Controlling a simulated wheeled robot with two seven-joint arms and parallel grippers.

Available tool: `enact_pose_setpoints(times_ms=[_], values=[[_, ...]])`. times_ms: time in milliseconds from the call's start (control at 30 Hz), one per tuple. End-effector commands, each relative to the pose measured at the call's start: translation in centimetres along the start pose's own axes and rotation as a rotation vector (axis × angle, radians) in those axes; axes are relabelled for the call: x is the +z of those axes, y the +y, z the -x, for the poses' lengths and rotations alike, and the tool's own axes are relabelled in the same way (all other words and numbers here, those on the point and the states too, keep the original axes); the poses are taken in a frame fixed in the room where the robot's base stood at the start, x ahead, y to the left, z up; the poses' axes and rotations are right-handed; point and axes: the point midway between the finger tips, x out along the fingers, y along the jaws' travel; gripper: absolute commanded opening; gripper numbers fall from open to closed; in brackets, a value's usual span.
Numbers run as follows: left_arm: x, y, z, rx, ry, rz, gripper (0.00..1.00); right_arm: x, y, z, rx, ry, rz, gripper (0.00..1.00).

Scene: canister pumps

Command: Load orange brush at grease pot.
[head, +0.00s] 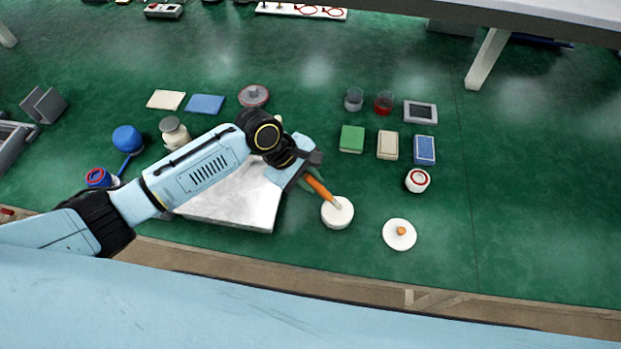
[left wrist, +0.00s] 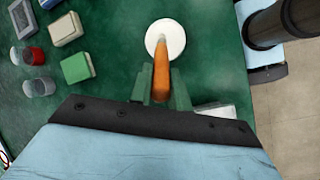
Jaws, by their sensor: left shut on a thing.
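My left gripper (head: 311,180) is shut on the orange brush (head: 320,190), whose handle slants down and away from the fingers. In the left wrist view the green fingers (left wrist: 161,92) sit either side of the brush handle (left wrist: 161,74). The white round grease pot (head: 337,215) stands under the brush's pale end, and it also shows in the left wrist view (left wrist: 175,38). The pale end lies over the pot's top; I cannot tell whether it touches the contents. A white lid with an orange knob (head: 399,235) lies to the pot's right. My right gripper is not in view.
A metal plate (head: 240,211) lies under my left arm. Right of the pot are a red-and-white jar (head: 417,181), a green block (head: 352,139), a beige block (head: 387,145) and a blue block (head: 424,150). Two glass jars stand behind. Green surface at far right is clear.

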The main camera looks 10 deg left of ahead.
Motion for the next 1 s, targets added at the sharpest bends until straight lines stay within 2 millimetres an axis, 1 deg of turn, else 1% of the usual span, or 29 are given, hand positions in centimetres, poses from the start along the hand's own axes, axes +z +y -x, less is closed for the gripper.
enact_pose_setpoints(times_ms=[367,1000], values=[[-0.02,-0.02,-0.07,0.000,0.000,0.000,0.00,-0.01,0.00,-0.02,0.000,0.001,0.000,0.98],[-0.30,-0.25,-0.74,0.000,0.000,0.001,0.00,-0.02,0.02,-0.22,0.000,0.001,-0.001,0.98]])
